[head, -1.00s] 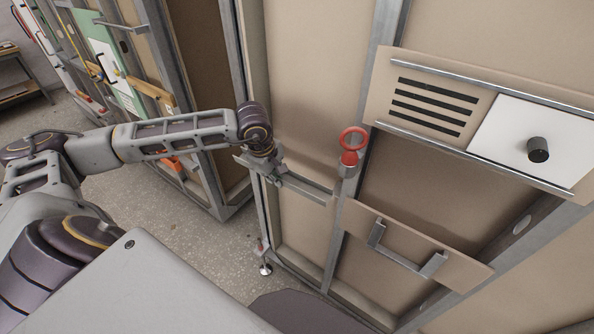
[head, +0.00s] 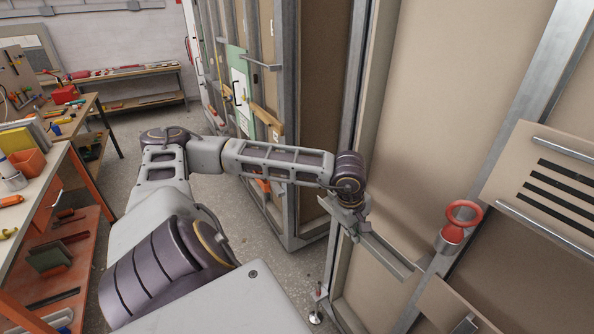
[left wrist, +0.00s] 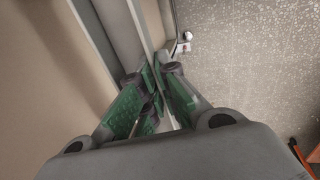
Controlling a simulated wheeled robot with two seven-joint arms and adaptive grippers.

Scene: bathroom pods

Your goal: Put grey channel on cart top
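The grey channel (head: 385,250) is a straight metal piece along the beige pod wall in the head view. It slopes down to the right from my left gripper (head: 350,205). In the left wrist view, the green-padded fingers (left wrist: 158,88) are close together with a thin pale edge of the channel (left wrist: 143,30) between them, so the gripper looks shut on it. Whether the channel still touches the wall is unclear. The cart top (head: 50,160) is at the left edge of the head view, above an orange frame. My right gripper is out of view.
The cart top carries an orange box (head: 27,163) and other items near its edge. A second workbench (head: 85,103) stands behind it. Speckled floor lies between cart and pods.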

